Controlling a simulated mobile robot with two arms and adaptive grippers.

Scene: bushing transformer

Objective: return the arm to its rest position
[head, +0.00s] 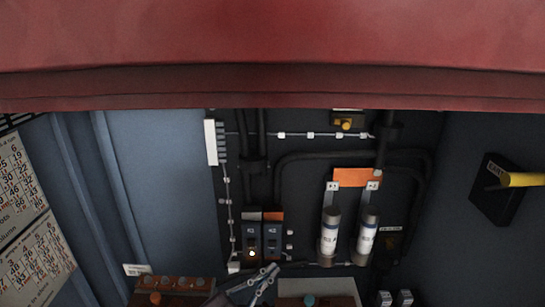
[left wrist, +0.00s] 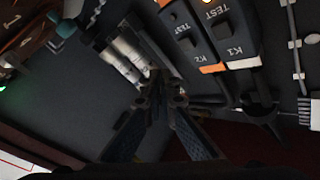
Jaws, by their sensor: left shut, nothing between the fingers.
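My left gripper (head: 268,277) is at the bottom middle of the head view, in front of the cabinet's lower part. Its fingers are shut with nothing between them. In the left wrist view its fingertips (left wrist: 165,92) come together near the middle, close in the picture to two pale cylinders (left wrist: 122,57). I cannot tell the depth between them. My right gripper is in neither view.
In the head view, switches K1 (head: 251,239) and K2 (head: 272,238) and the cylinders (head: 330,236) are on the dark back panel. A red edge (head: 270,50) spans the top. A yellow handle (head: 522,180) juts out at right.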

